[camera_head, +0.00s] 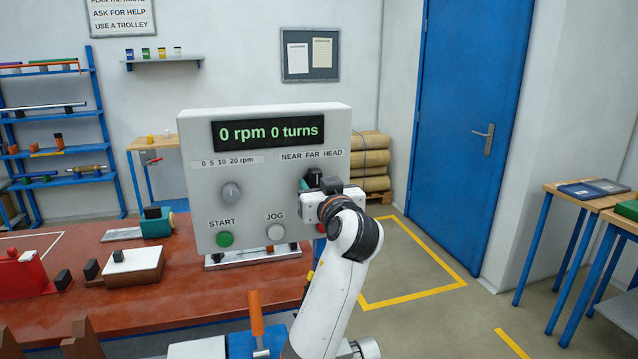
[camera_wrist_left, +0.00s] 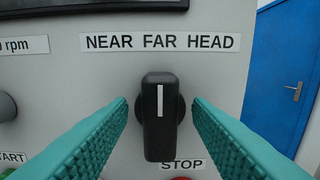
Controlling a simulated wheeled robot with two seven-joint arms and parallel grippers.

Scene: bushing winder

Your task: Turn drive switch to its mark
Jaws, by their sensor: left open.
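The drive switch is a black knob (camera_wrist_left: 159,135) with a white line, under the label NEAR FAR HEAD (camera_wrist_left: 160,42) in the left wrist view. Its white line stands upright and points up at FAR. My left gripper (camera_wrist_left: 159,108) is open, with one teal finger on each side of the knob and a gap on both sides. In the head view my left arm reaches up to the right part of the grey control panel (camera_head: 265,185), and its wrist hides much of the switch area. My right gripper does not show.
The panel's display (camera_head: 268,131) reads 0 rpm 0 turns. A grey speed knob (camera_head: 231,193), a green START button (camera_head: 224,239) and a JOG button (camera_head: 275,232) are on the panel. A STOP label (camera_wrist_left: 183,164) lies just below the switch. The panel stands on a red-brown bench (camera_head: 190,290).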

